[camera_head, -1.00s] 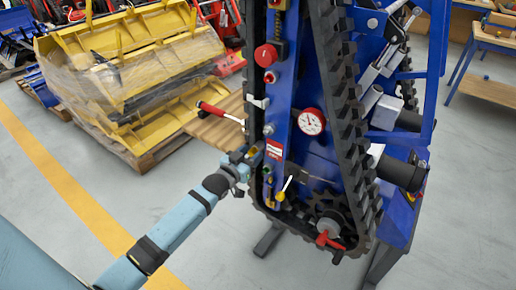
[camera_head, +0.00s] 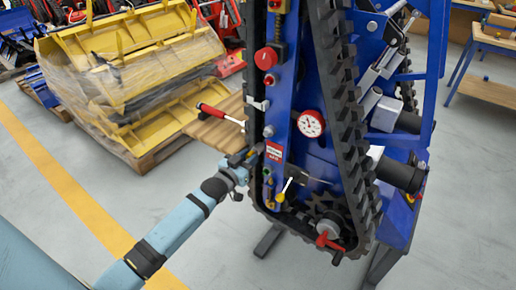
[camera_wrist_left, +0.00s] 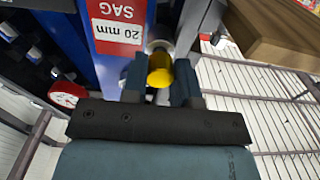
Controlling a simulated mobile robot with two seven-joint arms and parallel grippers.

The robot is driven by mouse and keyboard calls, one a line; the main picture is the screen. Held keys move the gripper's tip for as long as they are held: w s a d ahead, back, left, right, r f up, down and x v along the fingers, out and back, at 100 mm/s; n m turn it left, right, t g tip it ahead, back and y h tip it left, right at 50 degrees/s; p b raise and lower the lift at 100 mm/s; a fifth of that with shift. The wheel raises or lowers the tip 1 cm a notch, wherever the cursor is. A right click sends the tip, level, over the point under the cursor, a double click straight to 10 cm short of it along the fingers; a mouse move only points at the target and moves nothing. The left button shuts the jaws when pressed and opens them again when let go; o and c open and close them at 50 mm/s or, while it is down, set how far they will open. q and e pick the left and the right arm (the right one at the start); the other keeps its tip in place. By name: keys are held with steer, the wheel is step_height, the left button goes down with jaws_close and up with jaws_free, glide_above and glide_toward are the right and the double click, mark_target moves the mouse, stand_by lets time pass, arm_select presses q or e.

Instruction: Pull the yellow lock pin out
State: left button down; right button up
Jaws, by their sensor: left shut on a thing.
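The yellow lock pin (camera_wrist_left: 160,71) shows in the left wrist view as a short yellow knob in front of a pale round fitting beside the blue frame. My left gripper (camera_wrist_left: 159,82) has one finger on each side of the knob and is shut on it. In the head view my left gripper (camera_head: 252,156) is at the left edge of the blue tracked carrier (camera_head: 284,110), and the pin is hidden by it there. I cannot tell how deep the pin sits. My right gripper is not in view.
A red-handled lever (camera_head: 216,112) sticks out just above my left gripper. A yellow-tipped lever (camera_head: 281,196) is below right of it. A red and white "20 mm SAG" label (camera_wrist_left: 116,25) is beside the pin. Black track (camera_head: 340,100) runs alongside.

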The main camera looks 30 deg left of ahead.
arm_select(q)
steer(key=s+p, duration=0.3)
steer(key=s, duration=0.4)
steer(key=shift+s+a+p, duration=0.25)
steer(key=shift+p, duration=0.15)
stand_by(1.1)
steer(key=shift+s, duration=0.1)
steer(key=s+p, duration=0.2)
steer(key=s, duration=0.1)
steer(key=shift+s+a+r, duration=0.1)
steer(key=shift+s+a, duration=0.05)
steer(key=c, duration=1.4)
jaws_free()
steer(key=shift+s, duration=0.1)
steer(key=c, duration=0.4)
